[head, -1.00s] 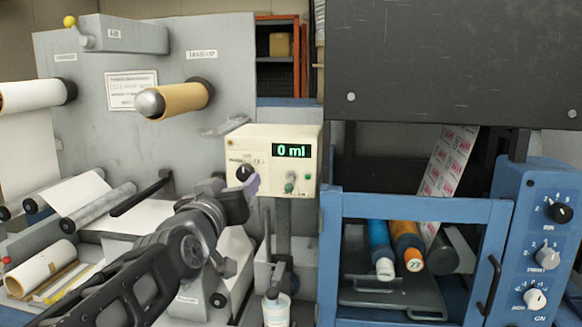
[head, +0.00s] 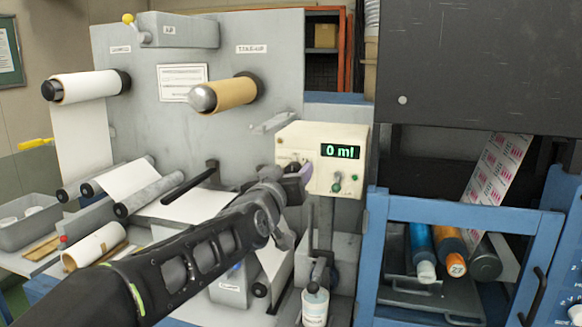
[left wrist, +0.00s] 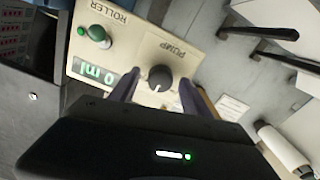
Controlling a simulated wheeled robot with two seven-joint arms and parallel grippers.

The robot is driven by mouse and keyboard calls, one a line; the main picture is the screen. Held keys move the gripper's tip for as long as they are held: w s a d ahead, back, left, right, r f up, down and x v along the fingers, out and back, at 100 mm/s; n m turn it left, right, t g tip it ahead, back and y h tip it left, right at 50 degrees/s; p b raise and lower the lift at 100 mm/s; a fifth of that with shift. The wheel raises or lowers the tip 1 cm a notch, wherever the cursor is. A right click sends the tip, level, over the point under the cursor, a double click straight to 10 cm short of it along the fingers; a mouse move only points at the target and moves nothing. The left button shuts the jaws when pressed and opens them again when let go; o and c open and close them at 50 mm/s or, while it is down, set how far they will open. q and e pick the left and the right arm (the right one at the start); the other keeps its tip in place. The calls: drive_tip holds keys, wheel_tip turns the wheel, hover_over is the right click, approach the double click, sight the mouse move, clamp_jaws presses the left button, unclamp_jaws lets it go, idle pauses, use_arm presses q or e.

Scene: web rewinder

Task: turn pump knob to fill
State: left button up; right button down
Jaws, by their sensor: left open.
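The cream pump box (head: 318,133) shows a green "0 ml" display (head: 341,152) in the head view. In the left wrist view the black pump knob (left wrist: 160,77), with a light pointer line, sits beside the word PUMP on the box face. My left gripper (head: 300,172) is at the left part of the box and hides most of the knob in the head view. In the left wrist view its two purple-grey fingers (left wrist: 157,92) are open, one on each side of the knob; I cannot tell whether they touch it. My right gripper is not in view.
A blue frame (head: 460,213) with ink bottles stands at the right. A cardboard core roll (head: 228,95) sticks out at upper left. A bottle (head: 315,307) stands below the box.

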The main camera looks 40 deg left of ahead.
use_arm(q)
drive_tip(key=shift+w, duration=0.15)
drive_tip(key=shift+c, duration=0.2)
clamp_jaws()
idle(0.4)
